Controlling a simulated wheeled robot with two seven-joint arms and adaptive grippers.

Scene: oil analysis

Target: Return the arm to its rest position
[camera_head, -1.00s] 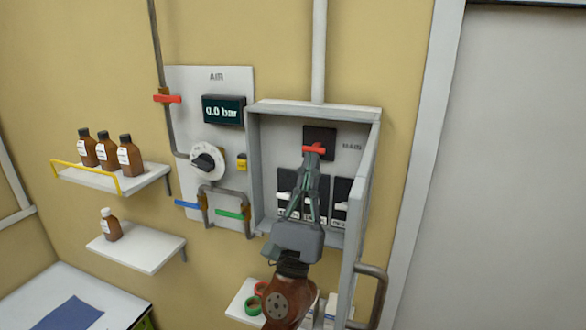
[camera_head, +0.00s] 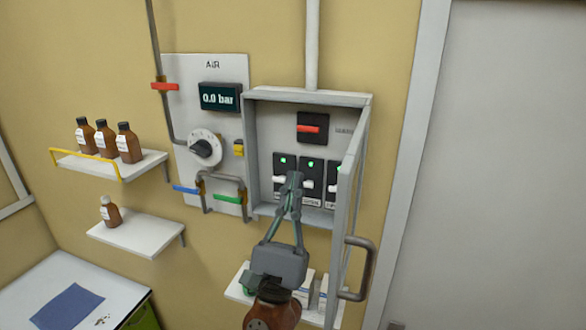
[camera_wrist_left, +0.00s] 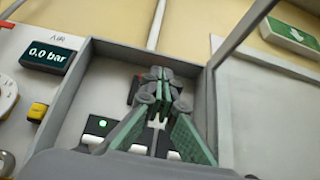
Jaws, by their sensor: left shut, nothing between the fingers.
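My left gripper (camera_head: 293,180) is shut and empty. In the head view it points up, in front of the lower part of the open grey switch cabinet (camera_head: 249,150). The left wrist view shows the closed fingers (camera_wrist_left: 160,82) in front of the cabinet's inside. The red main switch handle (camera_head: 308,129) lies level on its black plate, above the fingertips and clear of them in the head view. Below it is a row of black breakers with white levers (camera_head: 307,184) and lit green lamps (camera_head: 313,163). The gripper covers part of this row. My right gripper is not in view.
The cabinet door (camera_head: 347,195) stands open on the right, with a grey handle (camera_head: 358,268) jutting out close to my arm. A small shelf (camera_head: 236,291) with boxes is below. The AIR panel (camera_head: 208,72), reading 0.0 bar, and shelves with brown bottles (camera_head: 129,143) are left.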

